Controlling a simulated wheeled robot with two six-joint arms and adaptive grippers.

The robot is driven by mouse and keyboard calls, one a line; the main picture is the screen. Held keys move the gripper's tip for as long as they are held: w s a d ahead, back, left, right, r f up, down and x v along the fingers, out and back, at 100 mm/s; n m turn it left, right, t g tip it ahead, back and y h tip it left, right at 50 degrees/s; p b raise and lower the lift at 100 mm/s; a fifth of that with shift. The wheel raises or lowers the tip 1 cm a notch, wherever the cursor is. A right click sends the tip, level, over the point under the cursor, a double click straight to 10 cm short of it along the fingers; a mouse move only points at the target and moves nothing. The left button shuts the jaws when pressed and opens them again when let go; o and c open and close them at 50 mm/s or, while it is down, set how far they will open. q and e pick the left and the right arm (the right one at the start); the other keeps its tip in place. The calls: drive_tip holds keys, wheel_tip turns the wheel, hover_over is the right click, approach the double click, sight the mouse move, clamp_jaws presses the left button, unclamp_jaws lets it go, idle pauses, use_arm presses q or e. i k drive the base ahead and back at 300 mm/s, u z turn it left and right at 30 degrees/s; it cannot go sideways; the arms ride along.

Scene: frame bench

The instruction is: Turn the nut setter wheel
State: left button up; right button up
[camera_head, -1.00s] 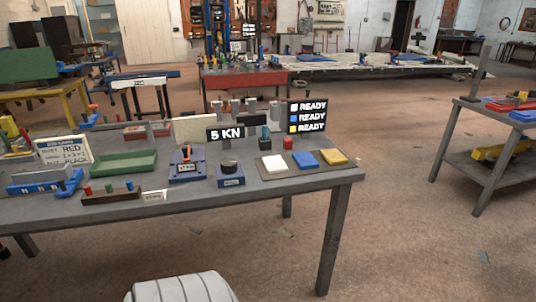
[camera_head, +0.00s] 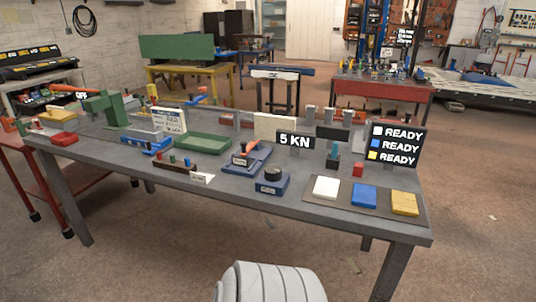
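A grey bench (camera_head: 225,204) stands in front of me with several devices on it. A small blue box (camera_head: 268,189) near its front middle carries a round black knob (camera_head: 272,173); I cannot tell for sure whether this is the nut setter wheel. Just behind it to the left is a blue device with an orange and black part (camera_head: 244,155). A black display reading "5 KN" (camera_head: 295,142) stands behind the knob. Neither of my grippers is in view, and nothing touches the devices.
White, blue and yellow pads (camera_head: 364,195) lie at the bench's right end, below a READY display (camera_head: 396,145). A green tray (camera_head: 203,142) and a green machine (camera_head: 104,105) are further left. A red table (camera_head: 50,170) adjoins the left end. Floor in front is open.

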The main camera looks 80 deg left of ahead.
sight(272, 173)
drive_tip(key=u, duration=0.7)
drive_tip(key=i, duration=0.7)
drive_tip(key=u, duration=0.9)
